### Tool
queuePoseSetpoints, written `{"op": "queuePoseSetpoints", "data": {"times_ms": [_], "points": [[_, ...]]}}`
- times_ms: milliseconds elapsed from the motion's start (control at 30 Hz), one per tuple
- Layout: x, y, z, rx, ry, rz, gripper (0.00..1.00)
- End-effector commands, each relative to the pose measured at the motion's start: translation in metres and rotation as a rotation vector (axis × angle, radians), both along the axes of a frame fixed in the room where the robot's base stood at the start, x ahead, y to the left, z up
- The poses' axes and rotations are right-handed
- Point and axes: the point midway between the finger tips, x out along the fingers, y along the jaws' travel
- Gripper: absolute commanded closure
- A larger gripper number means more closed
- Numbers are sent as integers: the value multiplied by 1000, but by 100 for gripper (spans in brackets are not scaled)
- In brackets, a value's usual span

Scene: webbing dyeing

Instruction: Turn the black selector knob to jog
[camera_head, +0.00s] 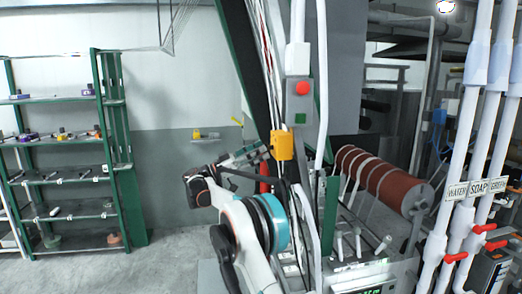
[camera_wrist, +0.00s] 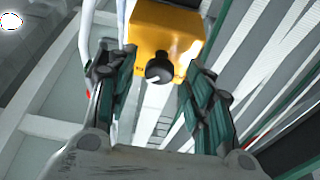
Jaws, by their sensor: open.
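The black selector knob (camera_wrist: 159,72) sits on the lower face of a yellow box (camera_wrist: 160,30) in the wrist view. A pale mark shows on the knob; which setting it points to cannot be read. The yellow box also shows in the head view (camera_head: 282,146), where the knob is not clearly seen. My gripper (camera_wrist: 157,85) is open, with one green-padded finger on each side of the knob and apart from it. In the head view my gripper (camera_head: 262,153) is just left of the yellow box.
A grey box with a red button (camera_head: 302,88) and a green one is above the yellow box. White pipes and cables run close by. A red-brown roller (camera_head: 390,182) lies to the right. A green shelf rack (camera_head: 65,170) stands far left, with open floor before it.

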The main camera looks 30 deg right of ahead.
Motion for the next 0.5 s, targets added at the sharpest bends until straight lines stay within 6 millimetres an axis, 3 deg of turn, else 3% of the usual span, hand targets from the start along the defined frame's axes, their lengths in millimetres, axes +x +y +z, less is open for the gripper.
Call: {"op": "queuePoseSetpoints", "data": {"times_ms": [433, 467, 500], "points": [[-3, -11, 5, 0, 0, 0, 53], [-3, -11, 5, 0, -1, 0, 55], [-3, -11, 5, 0, 0, 0, 64]]}}
